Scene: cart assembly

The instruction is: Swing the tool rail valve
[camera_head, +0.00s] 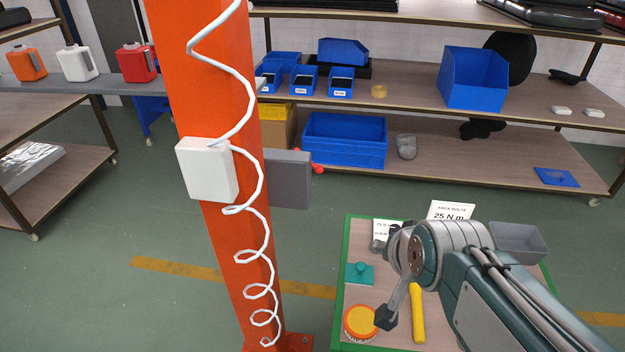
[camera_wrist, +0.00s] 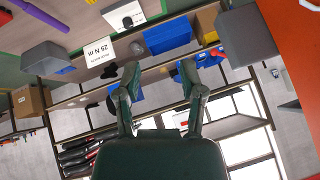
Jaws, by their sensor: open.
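An orange post (camera_head: 215,90) stands left of centre in the head view, with a white box (camera_head: 207,170) on its front. A grey box (camera_head: 290,180) sticks out from its right side. A small red part (camera_head: 318,168) shows at that box's right edge; it may be the valve handle, but it is too small and partly hidden to be sure. My gripper (camera_wrist: 160,75) is open and empty in the wrist view, its two fingers apart. In the head view my arm is at the right, over the green-edged cart, well right of the post. The post also shows in the wrist view (camera_wrist: 295,50).
The cart (camera_head: 341,270) holds a teal part (camera_head: 360,273), an orange-lidded round tin (camera_head: 361,322), a yellow-handled tool (camera_head: 418,315) and a grey bin (camera_head: 518,242). A white coiled hose (camera_head: 262,180) hangs along the post. Shelves with blue bins (camera_head: 345,140) stand behind. Floor between post and cart is clear.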

